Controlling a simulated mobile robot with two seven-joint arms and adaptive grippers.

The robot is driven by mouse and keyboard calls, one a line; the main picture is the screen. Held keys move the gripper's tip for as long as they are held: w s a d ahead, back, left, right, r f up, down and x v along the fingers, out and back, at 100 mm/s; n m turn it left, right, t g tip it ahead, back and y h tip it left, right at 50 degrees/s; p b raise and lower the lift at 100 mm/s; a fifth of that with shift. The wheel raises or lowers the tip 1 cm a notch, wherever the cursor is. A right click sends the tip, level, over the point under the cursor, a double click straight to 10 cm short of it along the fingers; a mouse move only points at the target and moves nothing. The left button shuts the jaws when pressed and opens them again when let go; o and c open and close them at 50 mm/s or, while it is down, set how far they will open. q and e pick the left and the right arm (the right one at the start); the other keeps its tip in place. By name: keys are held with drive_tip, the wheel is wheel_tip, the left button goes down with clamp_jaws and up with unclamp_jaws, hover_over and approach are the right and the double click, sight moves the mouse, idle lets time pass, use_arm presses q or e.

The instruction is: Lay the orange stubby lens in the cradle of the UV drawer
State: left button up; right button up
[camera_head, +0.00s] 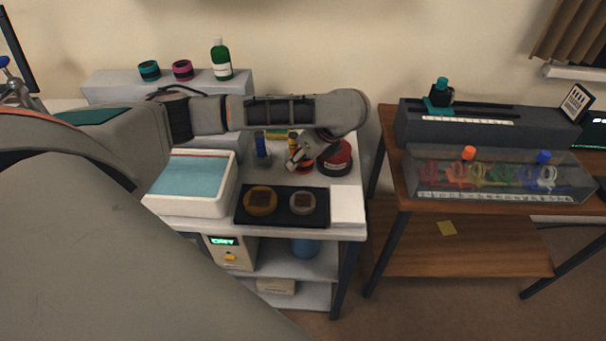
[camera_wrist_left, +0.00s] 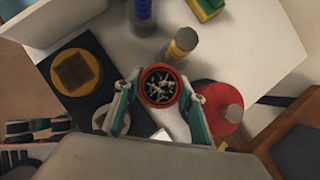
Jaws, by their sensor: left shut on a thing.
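My left gripper (camera_head: 302,160) reaches in over the white bench and is shut on a short round piece with an orange-red rim (camera_wrist_left: 160,86). In the left wrist view its dark inside shows pale, crack-like marks, and the gripper's teal-lined fingers (camera_wrist_left: 158,100) stand on both sides of it. It looks like the orange stubby lens, held above the bench behind the black tray (camera_head: 283,220). Beneath the bench top, a beige unit (camera_head: 232,252) has a green display and an orange knob. I cannot tell which part is the UV drawer, and no cradle is clearly visible. My right gripper is not in view.
The black tray holds an orange-ringed disc (camera_head: 261,200) and a grey one (camera_head: 302,203). A white basin (camera_head: 190,210) stands at its left. A red round object (camera_head: 336,158) and a blue bottle (camera_head: 262,150) stand close to the gripper. A wooden table (camera_head: 480,205) is at right.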

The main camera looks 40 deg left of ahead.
sight(303, 179)
use_arm(q)
drive_tip(key=shift+f, duration=0.45)
wheel_tip(303, 179, down, 4)
drive_tip(key=shift+r+b, duration=0.2)
drive_tip(key=shift+b, duration=0.85)
drive_tip(key=shift+f, duration=0.2)
drive_tip(key=shift+r, duration=0.15)
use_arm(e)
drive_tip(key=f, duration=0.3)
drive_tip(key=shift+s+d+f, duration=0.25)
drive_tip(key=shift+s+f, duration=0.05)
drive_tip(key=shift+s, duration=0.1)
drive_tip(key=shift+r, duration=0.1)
use_arm(q)
drive_tip(key=o, duration=1.2)
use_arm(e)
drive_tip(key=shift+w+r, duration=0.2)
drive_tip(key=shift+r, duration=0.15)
